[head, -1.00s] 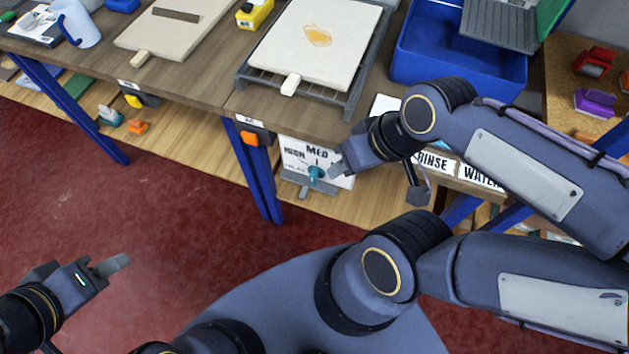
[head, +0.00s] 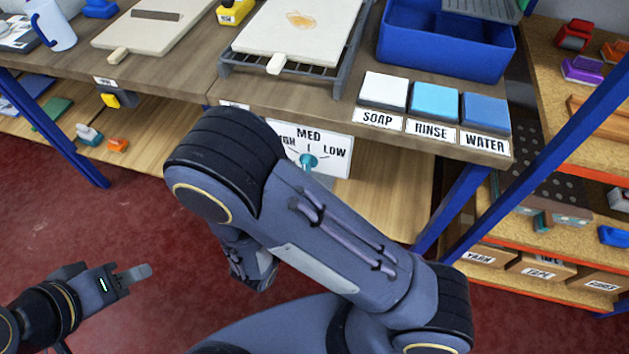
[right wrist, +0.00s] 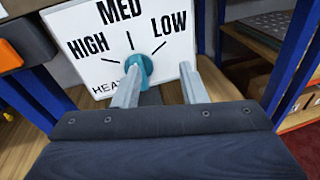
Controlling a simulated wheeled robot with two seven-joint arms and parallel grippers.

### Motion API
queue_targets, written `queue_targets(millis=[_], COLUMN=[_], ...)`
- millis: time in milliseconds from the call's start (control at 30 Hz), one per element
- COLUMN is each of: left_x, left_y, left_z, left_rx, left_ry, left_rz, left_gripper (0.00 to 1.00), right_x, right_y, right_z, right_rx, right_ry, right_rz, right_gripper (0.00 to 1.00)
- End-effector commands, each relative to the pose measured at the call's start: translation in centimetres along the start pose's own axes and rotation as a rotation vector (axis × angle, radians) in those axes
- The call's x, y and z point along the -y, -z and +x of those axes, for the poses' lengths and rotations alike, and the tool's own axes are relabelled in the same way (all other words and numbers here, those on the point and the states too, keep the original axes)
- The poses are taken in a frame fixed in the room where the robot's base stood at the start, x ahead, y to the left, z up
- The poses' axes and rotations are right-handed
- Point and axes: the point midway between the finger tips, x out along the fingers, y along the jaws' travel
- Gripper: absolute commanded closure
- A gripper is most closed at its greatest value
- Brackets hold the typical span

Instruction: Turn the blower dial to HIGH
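The teal blower dial (head: 308,162) sits on a white panel (head: 330,150) marked HIGH, MED and LOW, below the table's front edge. My right arm partly covers the panel in the head view. In the right wrist view the dial (right wrist: 140,66) is just beyond my right gripper (right wrist: 160,84). Its two fingers are apart with nothing between them. The left finger overlaps the dial's lower part; I cannot tell whether it touches. The dial's exact setting is unclear. My left gripper (head: 138,273) is over the floor at lower left, seen side-on, away from the panel.
Soap, rinse and water pads (head: 434,100) line the table edge beside a blue bin (head: 445,55). A rack with a stained board (head: 300,30) stands above the panel. A blue table leg (head: 455,195) and a shelf unit (head: 560,100) are at right.

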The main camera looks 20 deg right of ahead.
Motion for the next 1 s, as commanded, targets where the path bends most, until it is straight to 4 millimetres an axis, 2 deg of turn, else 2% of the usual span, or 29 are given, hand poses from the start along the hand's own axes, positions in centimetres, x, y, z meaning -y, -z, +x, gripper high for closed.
queue_targets(millis=[33, 100, 267, 700, 1000], left_x=[0.2, 0.3, 0.3, 0.2, 0.2], left_y=[-0.2, -0.3, -0.3, -0.2, -0.2], left_z=[0.5, 0.6, 0.6, 0.5, 0.5], left_rx=[0.0, 0.0, 0.0, 0.0, 0.0], left_ry=[0.0, 0.0, 0.0, 0.0, 0.0], left_rz=[0.0, 0.0, 0.0, 0.0, 0.0], left_gripper=[0.64, 0.64, 0.64, 0.64, 0.64], right_x=[-1.0, -1.9, -2.8, -4.0, -4.2], right_y=[1.3, 2.1, 2.6, 2.0, 1.9], right_z=[-0.6, -1.2, -1.3, 4.9, 5.9], right_rx=[0.037, 0.068, 0.095, 0.092, 0.092], right_ry=[-0.072, -0.139, -0.196, -0.191, -0.193], right_rz=[-0.043, -0.078, -0.105, -0.102, -0.103], right_gripper=[0.62, 0.62, 0.62, 0.62, 0.62])
